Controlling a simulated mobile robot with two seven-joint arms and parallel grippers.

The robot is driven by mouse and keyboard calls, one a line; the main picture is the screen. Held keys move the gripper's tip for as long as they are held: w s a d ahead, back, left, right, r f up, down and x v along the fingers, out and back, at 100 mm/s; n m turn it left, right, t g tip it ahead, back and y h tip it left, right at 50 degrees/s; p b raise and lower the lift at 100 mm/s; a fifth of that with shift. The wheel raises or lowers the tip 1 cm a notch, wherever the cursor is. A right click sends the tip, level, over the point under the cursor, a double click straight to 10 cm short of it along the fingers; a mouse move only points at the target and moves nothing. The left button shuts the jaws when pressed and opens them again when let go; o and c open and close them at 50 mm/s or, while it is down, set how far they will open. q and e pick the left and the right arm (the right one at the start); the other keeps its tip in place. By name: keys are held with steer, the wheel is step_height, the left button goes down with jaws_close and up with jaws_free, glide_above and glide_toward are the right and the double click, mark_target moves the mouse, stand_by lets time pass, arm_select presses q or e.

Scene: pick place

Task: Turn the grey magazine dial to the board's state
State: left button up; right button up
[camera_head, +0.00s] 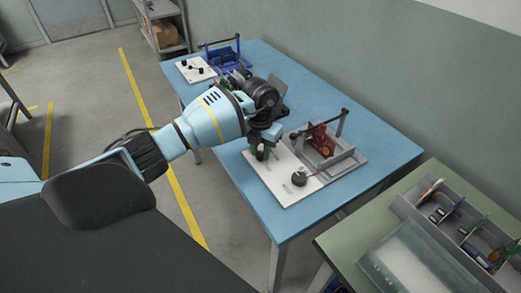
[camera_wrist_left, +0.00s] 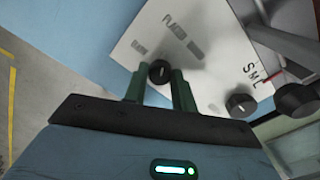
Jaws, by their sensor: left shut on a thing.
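The grey magazine (camera_head: 345,158) stands on a white plate (camera_head: 285,187) on the blue table, with a red board (camera_head: 321,140) upright in it. My left gripper (camera_head: 264,150) points down at the plate's left part. In the left wrist view its green fingers are shut on a black dial knob (camera_wrist_left: 159,72), one finger on each side. The knob has a light pointer mark, and blurred printed labels lie beyond it. Another dark knob (camera_head: 299,180) stands free on the plate; it also shows in the wrist view (camera_wrist_left: 240,103) near the letters S, M, L. The gripper hides the held knob in the head view.
A blue magazine (camera_head: 222,58) with its own white plate stands at the table's far end. A green bench (camera_head: 345,240) at the lower right holds a grey divided tray (camera_head: 408,210) of boards. The blue table's right part is clear.

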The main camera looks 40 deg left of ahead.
arm_select(q)
steer(key=m, duration=0.5)
steer(key=shift+m, duration=0.4)
steer(key=m+b, duration=0.1)
steer(key=m, duration=0.5)
steer(key=m+b, duration=0.1)
steer(key=m, duration=0.4)
steer(key=shift+m, duration=0.4)
steer(key=m+b, duration=0.1)
steer(key=m, duration=0.5)
steer(key=shift+b, duration=0.4)
steer(key=o, duration=1)
